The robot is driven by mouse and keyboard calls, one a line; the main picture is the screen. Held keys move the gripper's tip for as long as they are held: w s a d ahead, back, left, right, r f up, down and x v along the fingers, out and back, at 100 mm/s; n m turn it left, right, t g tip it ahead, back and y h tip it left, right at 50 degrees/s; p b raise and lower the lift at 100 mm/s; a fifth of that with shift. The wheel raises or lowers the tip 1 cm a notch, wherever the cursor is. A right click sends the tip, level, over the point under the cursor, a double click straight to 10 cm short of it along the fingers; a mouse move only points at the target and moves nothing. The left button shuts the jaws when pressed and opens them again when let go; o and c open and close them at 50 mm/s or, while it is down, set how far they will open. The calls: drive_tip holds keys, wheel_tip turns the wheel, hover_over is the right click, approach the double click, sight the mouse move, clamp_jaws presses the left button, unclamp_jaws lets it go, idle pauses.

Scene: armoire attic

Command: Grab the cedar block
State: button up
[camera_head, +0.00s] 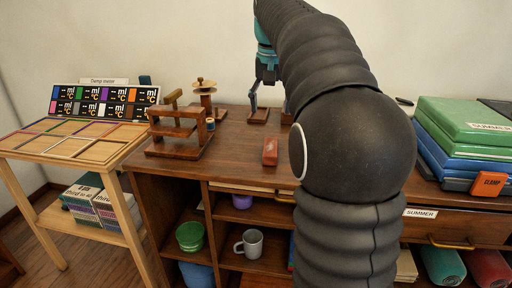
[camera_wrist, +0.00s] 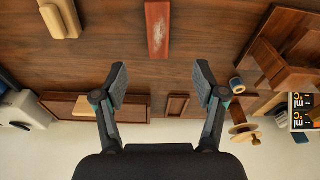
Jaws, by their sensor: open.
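A reddish-brown block with pale marks, which looks like the cedar block (camera_head: 270,151), lies on the wooden cabinet top (camera_head: 235,140) near its front edge. It also shows in the wrist view (camera_wrist: 157,30) at the top middle, ahead of the fingertips. My gripper (camera_wrist: 160,78) is open and empty, its two fingers spread apart. In the head view my gripper (camera_head: 268,100) hangs over the back of the cabinet top, behind the block and apart from it. My dark arm hides part of the cabinet top to the right.
A wooden stand (camera_head: 180,135) and a spool holder (camera_head: 206,95) stand left of the block. A small wooden piece (camera_head: 258,116) lies behind it. Stacked green and blue boxes (camera_head: 465,125) and an orange clamp box (camera_head: 488,184) sit right. The top around the block is clear.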

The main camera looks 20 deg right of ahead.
drive_tip(key=w+d, duration=0.1)
hover_over(270, 146)
drive_tip(key=f, duration=0.8)
drive_tip(key=shift+s+b, duration=0.3)
drive_tip(key=shift+w+f, duration=0.2)
drive_tip(key=shift+f, duration=2.5)
drive_tip(key=c, duration=1.3)
